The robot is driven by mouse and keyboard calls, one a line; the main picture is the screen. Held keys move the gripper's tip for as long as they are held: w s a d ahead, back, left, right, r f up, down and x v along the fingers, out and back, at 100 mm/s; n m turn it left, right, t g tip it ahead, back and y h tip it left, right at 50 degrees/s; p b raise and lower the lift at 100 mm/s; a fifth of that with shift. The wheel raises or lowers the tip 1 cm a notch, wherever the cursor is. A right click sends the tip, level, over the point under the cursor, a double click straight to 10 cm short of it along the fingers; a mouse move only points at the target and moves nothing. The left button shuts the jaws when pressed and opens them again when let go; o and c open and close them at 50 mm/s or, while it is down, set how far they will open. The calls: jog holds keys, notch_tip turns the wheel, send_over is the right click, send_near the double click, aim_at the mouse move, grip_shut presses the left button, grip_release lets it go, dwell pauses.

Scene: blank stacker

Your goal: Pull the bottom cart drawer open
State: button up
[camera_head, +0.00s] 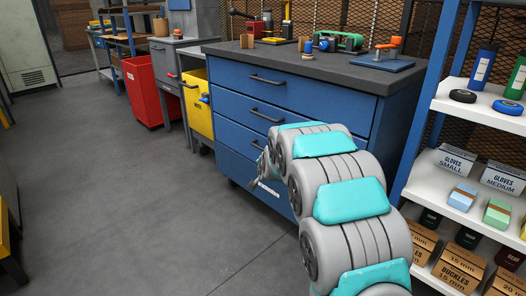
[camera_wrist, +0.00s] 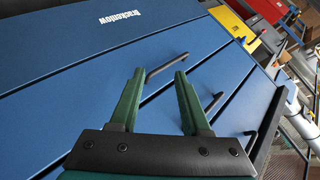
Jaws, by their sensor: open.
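The blue drawer cart (camera_head: 330,100) stands ahead with its drawers flush. In the wrist view the cart front looks turned over, with the white-lettered panel (camera_wrist: 60,35) at the top. The drawer beside that panel, apparently the lowest with a handle, has a dark bar handle (camera_wrist: 167,66); this handle also shows in the head view (camera_head: 257,145). My gripper (camera_wrist: 156,80) is open and empty, its green fingers either side of the line to that handle. Touch or gap cannot be told.
A yellow bin (camera_head: 197,103) and a red bin (camera_head: 142,90) stand left of the cart. A shelf rack (camera_head: 455,115) with boxes stands close on the right. Tools lie on the dark worktop (camera_head: 290,62). The grey floor (camera_head: 120,190) at left is clear.

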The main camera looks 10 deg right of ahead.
aim_at(263, 150)
jog(key=shift+w+d+f+m+t+h+p, duration=0.1)
jog(key=shift+w+d+f+m+t+h, duration=0.75)
jog(key=shift+w, duration=2.7)
jog(key=shift+w+a+f+m+t+p, duration=0.1)
jog(key=shift+w+f+m+t, duration=1.4)
jog(key=shift+w, duration=2)
jog(key=shift+w+d+f+m+t+h+p, duration=0.1)
jog(key=shift+w+d+f+m+t+h, duration=0.7)
jog(key=shift+w, duration=2.75)
jog(key=shift+a+m+t+y, duration=0.4)
jog(key=shift+m+t, duration=0.15)
jog(key=shift+t, duration=0.2)
grip_shut()
